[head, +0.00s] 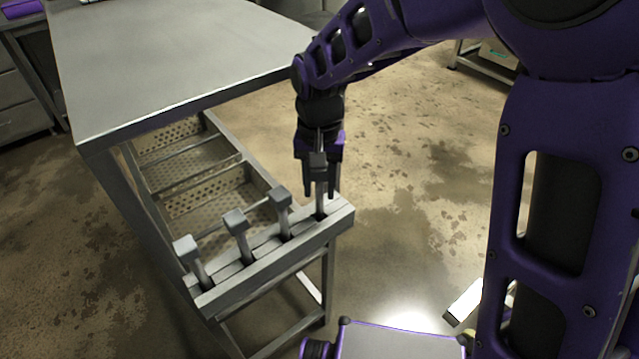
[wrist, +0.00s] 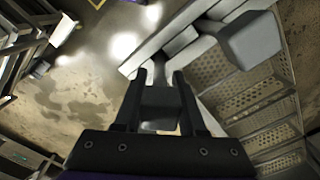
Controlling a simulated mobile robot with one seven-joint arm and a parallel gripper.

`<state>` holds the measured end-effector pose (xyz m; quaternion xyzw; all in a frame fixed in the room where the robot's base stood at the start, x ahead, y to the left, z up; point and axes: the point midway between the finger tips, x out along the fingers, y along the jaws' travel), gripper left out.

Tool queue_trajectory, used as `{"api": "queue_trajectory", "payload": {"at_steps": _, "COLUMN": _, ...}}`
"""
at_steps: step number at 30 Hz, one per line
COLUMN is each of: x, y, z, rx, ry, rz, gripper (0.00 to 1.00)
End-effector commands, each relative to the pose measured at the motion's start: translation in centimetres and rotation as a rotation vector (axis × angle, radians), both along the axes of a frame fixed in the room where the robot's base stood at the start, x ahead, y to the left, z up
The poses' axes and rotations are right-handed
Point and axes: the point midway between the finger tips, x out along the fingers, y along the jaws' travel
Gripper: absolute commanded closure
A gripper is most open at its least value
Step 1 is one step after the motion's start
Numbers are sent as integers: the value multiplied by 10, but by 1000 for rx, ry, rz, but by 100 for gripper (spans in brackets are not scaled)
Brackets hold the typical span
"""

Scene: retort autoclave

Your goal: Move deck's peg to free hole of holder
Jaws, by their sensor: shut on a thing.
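The holder (head: 284,262) is a grey slotted bar at the near end of the frame under the table. Three grey pegs with block heads stand in it, at the left (head: 186,248), the middle (head: 237,222) and farther right (head: 280,199). My gripper (head: 320,188) is shut on another grey peg (head: 318,164) over the holder's right end. This peg is about upright, its lower end at the rightmost hole; how deep it sits I cannot tell. In the wrist view its head (wrist: 160,103) lies between the fingers, and one standing peg's head (wrist: 250,40) is close by.
The bare steel deck (head: 170,65) lies left of my arm, with its edge close by. Perforated trays (head: 200,185) are below it, behind the holder. The floor (head: 410,170) to the right is open.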

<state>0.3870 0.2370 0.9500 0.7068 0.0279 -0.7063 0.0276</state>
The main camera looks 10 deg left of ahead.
Motion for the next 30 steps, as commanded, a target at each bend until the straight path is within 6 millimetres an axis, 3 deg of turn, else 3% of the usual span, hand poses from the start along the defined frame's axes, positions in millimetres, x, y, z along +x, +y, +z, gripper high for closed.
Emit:
{"api": "queue_trajectory", "payload": {"at_steps": 24, "x": 0, "y": 0, "z": -11, "rx": 0, "ry": -1, "rz": 0, "gripper": 100}}
{"api": "queue_trajectory", "payload": {"at_steps": 25, "x": 0, "y": 0, "z": -11, "rx": 0, "ry": -1, "rz": 0, "gripper": 55}}
{"api": "queue_trajectory", "payload": {"at_steps": 30, "x": 0, "y": 0, "z": -11, "rx": 0, "ry": -1, "rz": 0, "gripper": 25}}
